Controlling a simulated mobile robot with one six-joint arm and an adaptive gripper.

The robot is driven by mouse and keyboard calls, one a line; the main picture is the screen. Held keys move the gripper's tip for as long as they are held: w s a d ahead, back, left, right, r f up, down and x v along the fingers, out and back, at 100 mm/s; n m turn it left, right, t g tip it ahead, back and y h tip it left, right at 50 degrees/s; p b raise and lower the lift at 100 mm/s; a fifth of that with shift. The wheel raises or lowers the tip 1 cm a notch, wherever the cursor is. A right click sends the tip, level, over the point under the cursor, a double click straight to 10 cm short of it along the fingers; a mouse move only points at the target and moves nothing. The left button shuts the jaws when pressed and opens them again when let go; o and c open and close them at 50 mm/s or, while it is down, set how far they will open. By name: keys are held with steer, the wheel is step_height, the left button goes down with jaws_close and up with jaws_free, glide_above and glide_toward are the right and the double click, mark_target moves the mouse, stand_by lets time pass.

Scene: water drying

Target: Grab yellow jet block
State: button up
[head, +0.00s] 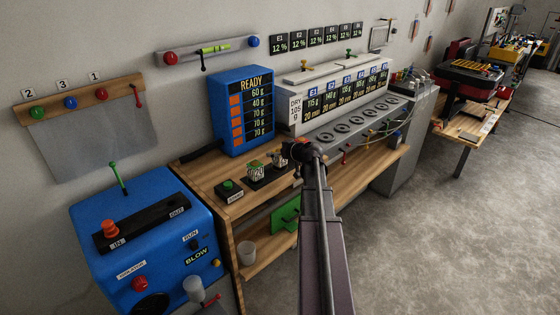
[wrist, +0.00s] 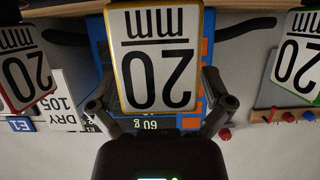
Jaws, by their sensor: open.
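The yellow jet block (wrist: 155,60) shows a white face marked "20 mm", upside down, with yellow edges in the wrist view. It fills the upper middle of that view. My gripper (wrist: 157,75) is open, with its dark fingers spread left and right of the block and apart from it. In the head view my gripper (head: 297,151) is over the wooden bench, by the row of blocks, and my arm hides part of that area.
A red-edged block (wrist: 27,75) and a green-edged block (wrist: 297,62) flank the yellow one. In the head view, the green-edged block (head: 256,172) stands beside a green button box (head: 229,190). The blue READY display (head: 243,110) stands behind. The grey floor at right is clear.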

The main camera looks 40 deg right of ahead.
stand_by(0.4)
steer(key=c, duration=1.2)
